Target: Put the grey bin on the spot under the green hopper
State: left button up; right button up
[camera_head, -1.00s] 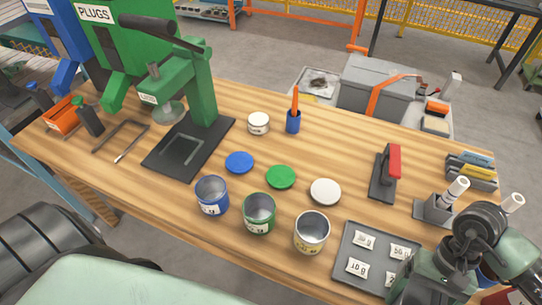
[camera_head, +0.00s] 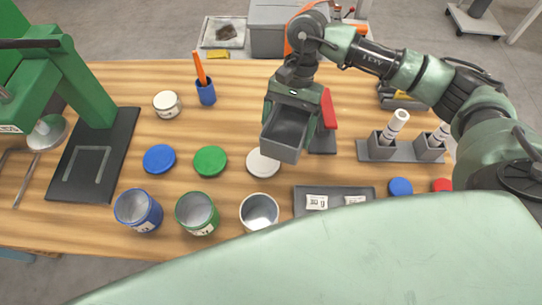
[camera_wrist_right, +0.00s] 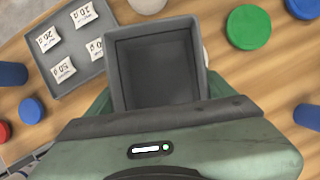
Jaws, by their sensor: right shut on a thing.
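The grey bin (camera_head: 284,150) is a small open box, empty inside. My right gripper (camera_head: 297,97) is shut on its rear side and holds it above the middle of the table, near the white lid. In the right wrist view the bin (camera_wrist_right: 158,70) opens toward the camera, in front of the gripper body (camera_wrist_right: 170,140). The green hopper (camera_head: 8,25) shows only in part at the top left edge. My left gripper is not in view.
Blue, green and grey cans (camera_head: 138,211) line the front edge, with coloured lids (camera_head: 210,161) behind. A white tub (camera_head: 167,104) and blue pen cup (camera_head: 206,92) stand behind the lids.

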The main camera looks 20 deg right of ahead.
jog(key=w+r+m+t+y+b, duration=0.1)
jog(key=w+r+m+t+b, duration=0.3)
jog(key=w+r+m, duration=0.8)
jog(key=f+p, duration=0.1)
jog(key=f, duration=0.4)
jog(key=s+f+m+p, duration=0.1)
jog(key=f, duration=0.4)
jog(key=f+m+t+p, duration=0.1)
jog(key=f, duration=0.4)
jog(key=shift+s+a+f, duration=0.2)
jog(key=shift+s+f, duration=0.15)
jog(key=shift+f, duration=0.05)
notch_tip(320, 180, down, 5)
jog(key=shift+f+p, duration=0.15)
jog(key=shift+p, duration=0.35)
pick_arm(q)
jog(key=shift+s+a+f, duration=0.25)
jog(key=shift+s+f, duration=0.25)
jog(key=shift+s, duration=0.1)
pick_arm(e)
jog(key=shift+w+f, duration=0.1)
jog(key=shift+f, duration=0.1)
jog(key=o, duration=1.3)
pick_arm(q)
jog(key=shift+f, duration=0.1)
